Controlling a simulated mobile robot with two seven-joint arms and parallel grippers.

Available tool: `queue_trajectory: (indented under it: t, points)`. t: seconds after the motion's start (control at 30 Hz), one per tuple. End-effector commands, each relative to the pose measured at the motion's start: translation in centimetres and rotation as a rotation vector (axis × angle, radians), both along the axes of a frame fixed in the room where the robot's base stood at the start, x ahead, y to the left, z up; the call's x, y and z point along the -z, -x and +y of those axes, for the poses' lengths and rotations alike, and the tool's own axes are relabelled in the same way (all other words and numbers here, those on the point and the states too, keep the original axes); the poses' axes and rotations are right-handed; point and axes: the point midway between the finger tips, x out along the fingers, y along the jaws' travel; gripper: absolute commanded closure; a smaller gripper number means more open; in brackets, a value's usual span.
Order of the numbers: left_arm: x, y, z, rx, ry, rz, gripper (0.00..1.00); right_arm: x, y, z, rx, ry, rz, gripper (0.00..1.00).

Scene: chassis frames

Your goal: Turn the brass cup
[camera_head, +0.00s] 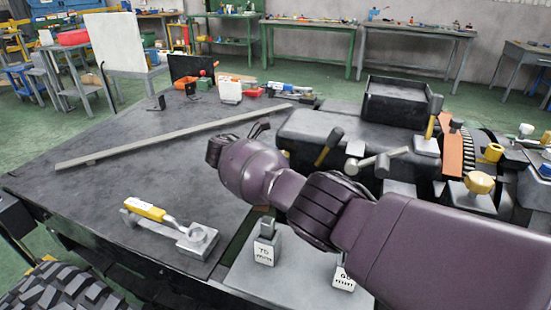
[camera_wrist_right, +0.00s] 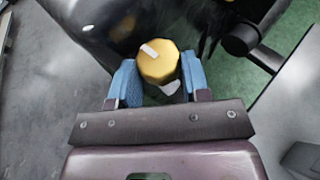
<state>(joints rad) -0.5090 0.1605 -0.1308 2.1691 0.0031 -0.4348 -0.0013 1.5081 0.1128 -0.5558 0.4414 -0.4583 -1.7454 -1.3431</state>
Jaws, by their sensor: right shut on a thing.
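The brass cup (camera_wrist_right: 158,62) is a short, gold, many-sided piece with a pale stripe on its top. In the right wrist view it sits between the two blue fingers of my right gripper (camera_wrist_right: 158,78), which is shut on it. In the head view my right arm (camera_head: 290,192) reaches in from the right across the middle, and I cannot make out the fingers or the held cup there. My left gripper is not in view.
A dark table (camera_head: 110,150) bears a long grey bar (camera_head: 180,135) and a yellow-handled tool (camera_head: 147,210) at front. Weight-like blocks (camera_head: 266,246) stand on a grey plate below my arm. Dark machinery with hammers and knobs (camera_head: 479,182) crowds the right.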

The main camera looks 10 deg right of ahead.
Motion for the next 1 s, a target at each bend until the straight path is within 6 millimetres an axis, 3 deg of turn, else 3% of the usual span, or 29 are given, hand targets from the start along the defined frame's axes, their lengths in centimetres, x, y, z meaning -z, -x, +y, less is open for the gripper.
queue_trajectory:
  t: [0.2,0.23,0.4,1.0]
  points:
    - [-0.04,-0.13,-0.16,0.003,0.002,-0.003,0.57,0.07,0.02,-0.03,0.001,-0.001,0.001,0.81]
    - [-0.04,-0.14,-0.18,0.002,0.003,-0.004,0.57,0.07,0.02,-0.03,0.001,-0.001,0.001,0.55]
    - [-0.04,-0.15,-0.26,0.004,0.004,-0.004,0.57,0.05,0.01,-0.04,0.0,-0.001,0.0,0.31]
    - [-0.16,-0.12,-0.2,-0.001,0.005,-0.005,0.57,-0.32,-0.11,-0.06,-0.012,0.0,-0.006,0.31]
